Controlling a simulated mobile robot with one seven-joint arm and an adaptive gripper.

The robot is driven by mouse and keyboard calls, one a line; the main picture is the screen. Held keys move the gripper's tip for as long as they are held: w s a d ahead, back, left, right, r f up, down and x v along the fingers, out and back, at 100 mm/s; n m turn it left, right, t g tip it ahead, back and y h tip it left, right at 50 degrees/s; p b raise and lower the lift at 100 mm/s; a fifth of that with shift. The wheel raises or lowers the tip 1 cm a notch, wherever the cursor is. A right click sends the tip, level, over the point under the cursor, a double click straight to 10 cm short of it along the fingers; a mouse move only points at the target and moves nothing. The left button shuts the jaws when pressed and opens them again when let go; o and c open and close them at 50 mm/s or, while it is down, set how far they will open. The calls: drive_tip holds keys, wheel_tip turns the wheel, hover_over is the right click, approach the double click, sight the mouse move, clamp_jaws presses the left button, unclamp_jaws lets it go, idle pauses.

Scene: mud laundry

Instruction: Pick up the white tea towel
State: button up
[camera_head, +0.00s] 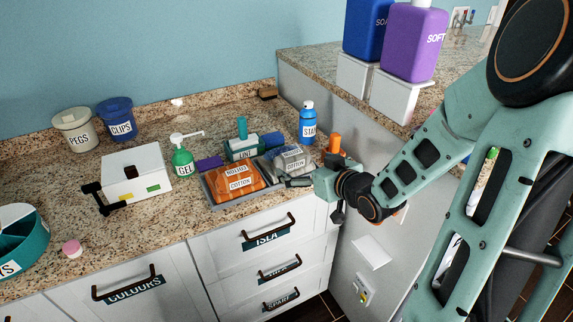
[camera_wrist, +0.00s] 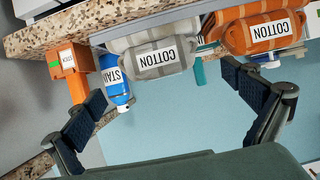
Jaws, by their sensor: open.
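A folded pale grey-white cloth (camera_head: 292,158) with a label reading COTTON lies at the right end of a grey tray; it is the only whitish towel that I see. In the wrist view the same cloth (camera_wrist: 150,40) appears grey, upside down, ahead of and between my fingers. A folded orange cloth (camera_head: 236,182), also labelled COTTON, lies beside it to the left; it also shows in the wrist view (camera_wrist: 270,32). My gripper (camera_head: 292,182) is at the counter's front edge, close to the grey-white cloth. In the wrist view my gripper (camera_wrist: 168,95) is open and empty.
The grey tray (camera_head: 236,204) holds both cloths. Behind it are a teal LINT container (camera_head: 240,155) and a blue STAIN bottle (camera_head: 307,125). An orange object (camera_head: 335,143) stands right of the cloth. A green GEL bottle (camera_head: 183,162) stands left.

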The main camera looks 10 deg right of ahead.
sight(295, 158)
drive_tip(key=x, duration=0.8)
drive_tip(key=shift+r, duration=0.4)
drive_tip(key=c, duration=1.2)
drive_tip(key=shift+r, duration=0.1)
